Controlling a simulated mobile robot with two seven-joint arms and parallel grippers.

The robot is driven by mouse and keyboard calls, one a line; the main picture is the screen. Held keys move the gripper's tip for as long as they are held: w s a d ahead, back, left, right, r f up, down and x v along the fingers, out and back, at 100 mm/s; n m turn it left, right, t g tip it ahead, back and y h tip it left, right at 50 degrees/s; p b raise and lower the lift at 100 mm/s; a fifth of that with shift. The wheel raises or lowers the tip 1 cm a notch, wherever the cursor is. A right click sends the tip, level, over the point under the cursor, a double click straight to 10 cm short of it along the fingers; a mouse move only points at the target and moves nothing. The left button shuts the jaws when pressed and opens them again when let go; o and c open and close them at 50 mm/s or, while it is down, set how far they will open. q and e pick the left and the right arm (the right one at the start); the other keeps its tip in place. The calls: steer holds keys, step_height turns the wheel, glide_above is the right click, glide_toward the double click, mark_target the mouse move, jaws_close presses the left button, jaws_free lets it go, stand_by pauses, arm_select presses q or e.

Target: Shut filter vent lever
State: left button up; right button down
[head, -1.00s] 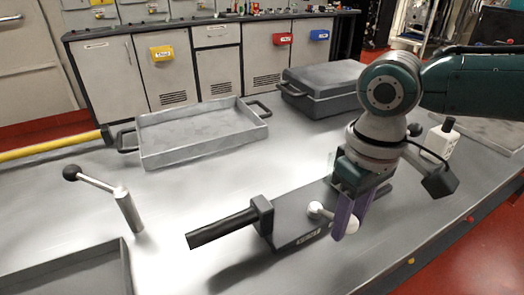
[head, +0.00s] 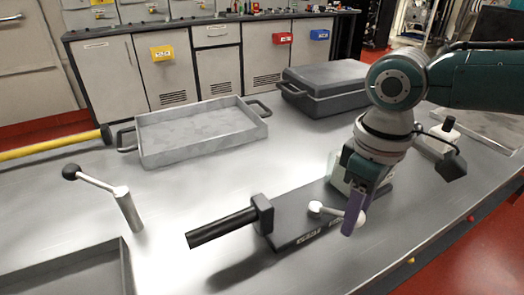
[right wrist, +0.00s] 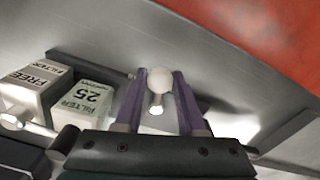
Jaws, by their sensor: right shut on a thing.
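A white lever (head: 332,210) lies across the dark grey filter unit (head: 300,228). Its round end at the left sits on the unit, and its ball knob is at the right. My right gripper (head: 355,215) is over the unit, its purple fingers shut on the lever's knob. In the right wrist view the white ball knob (right wrist: 160,80) sits between the two purple fingers. In the head view the fingers partly hide the knob. My left gripper is not in view.
A black bar (head: 222,227) sticks out left from the unit. A black-knobbed lever on a post (head: 125,205) stands at left. A grey tray (head: 200,140) and a dark case (head: 322,88) are behind.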

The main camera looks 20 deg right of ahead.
steer(key=shift+d, duration=0.1)
steer(key=shift+w+d+n+b, duration=0.2)
steer(key=shift+d+n, duration=0.1)
steer(key=shift+n, duration=0.35)
steer(key=shift+w+d+n+b, duration=0.2)
steer(key=shift+d+n, duration=0.1)
steer(key=shift+n, duration=0.35)
steer(key=shift+w+d+f+n+b, duration=0.1)
steer(key=shift+w+d+n+b, duration=0.2)
steer(key=shift+n, duration=0.3)
steer(key=shift+s, duration=0.1)
steer(key=c, duration=0.6)
jaws_free()
steer(key=shift+o, duration=0.2)
steer(key=shift+r, duration=0.2)
